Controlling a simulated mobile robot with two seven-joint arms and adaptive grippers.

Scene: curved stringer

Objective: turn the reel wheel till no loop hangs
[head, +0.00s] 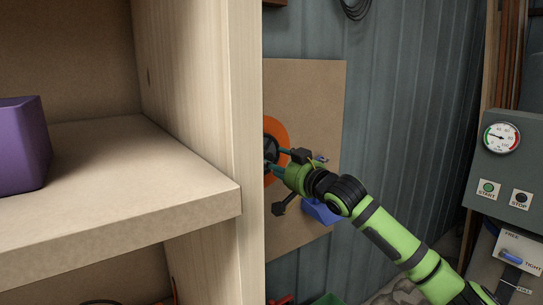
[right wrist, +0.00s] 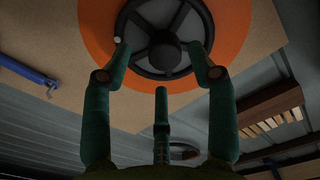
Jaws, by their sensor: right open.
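The reel wheel is a dark spoked wheel (head: 270,147) in front of an orange disc (head: 281,134) on a brown board (head: 318,105). The shelf post hides its left part in the head view. In the right wrist view, the wheel (right wrist: 165,62) shows its hub and spokes, with a small pale spot on its left rim. My right gripper (head: 277,161) is at the wheel. Its green fingers (right wrist: 160,58) are spread, two tips overlapping the wheel's sides in the picture. I cannot tell whether they touch. No hanging loop can be made out. My left gripper is out of view.
A wooden shelf (head: 120,195) with a purple block (head: 22,145) fills the left side, its post (head: 245,150) close beside the wheel. A grey panel with a gauge (head: 501,137) and buttons stands right. A blue part (head: 321,211) sits below my right gripper.

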